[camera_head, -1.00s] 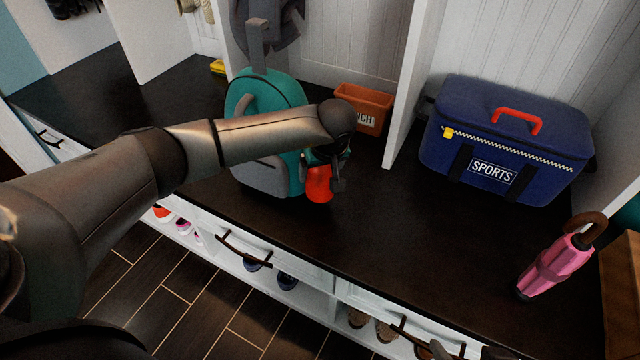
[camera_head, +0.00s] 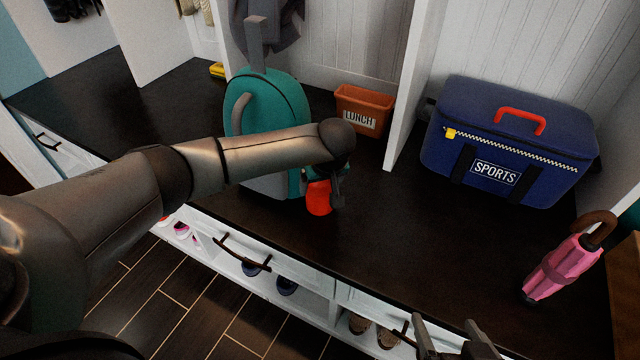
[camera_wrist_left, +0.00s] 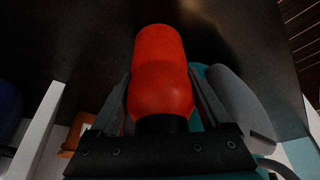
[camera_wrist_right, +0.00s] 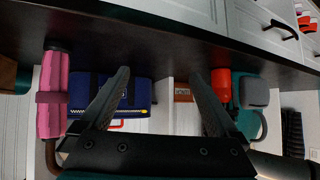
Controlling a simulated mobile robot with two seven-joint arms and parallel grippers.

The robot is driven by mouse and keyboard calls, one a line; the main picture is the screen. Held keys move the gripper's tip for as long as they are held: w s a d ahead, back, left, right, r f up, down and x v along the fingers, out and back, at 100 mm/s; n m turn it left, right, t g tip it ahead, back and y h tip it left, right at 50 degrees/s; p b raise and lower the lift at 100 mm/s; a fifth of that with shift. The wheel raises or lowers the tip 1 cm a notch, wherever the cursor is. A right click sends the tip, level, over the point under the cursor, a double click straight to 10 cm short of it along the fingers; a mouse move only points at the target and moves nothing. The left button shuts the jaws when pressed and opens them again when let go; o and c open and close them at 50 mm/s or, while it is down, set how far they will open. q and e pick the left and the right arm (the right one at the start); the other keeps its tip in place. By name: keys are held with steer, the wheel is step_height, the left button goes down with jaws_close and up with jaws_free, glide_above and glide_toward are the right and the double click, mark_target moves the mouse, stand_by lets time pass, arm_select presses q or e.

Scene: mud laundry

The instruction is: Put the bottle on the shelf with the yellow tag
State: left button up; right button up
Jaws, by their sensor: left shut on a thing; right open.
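The red bottle (camera_head: 319,198) is in front of the teal backpack on the dark bench top. It also shows in the left wrist view (camera_wrist_left: 160,75), its black neck between the fingers and its red body pointing away from the gripper. My left gripper (camera_head: 337,187) is shut on it, partly hidden behind my own wrist. Whether the bottle touches the bench I cannot tell. My right gripper (camera_head: 455,346) is open and empty at the bottom edge; its spread fingers show in the right wrist view (camera_wrist_right: 160,75).
The teal backpack (camera_head: 278,105) stands behind my left arm. An orange LUNCH bin (camera_head: 364,108), a blue SPORTS bag (camera_head: 505,145) and a pink umbrella (camera_head: 562,268) are to the right. A small yellow object (camera_head: 217,70) lies at the back left. The bench's front middle is clear.

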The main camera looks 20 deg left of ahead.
arm_select(q)
steer(key=o, duration=1.3)
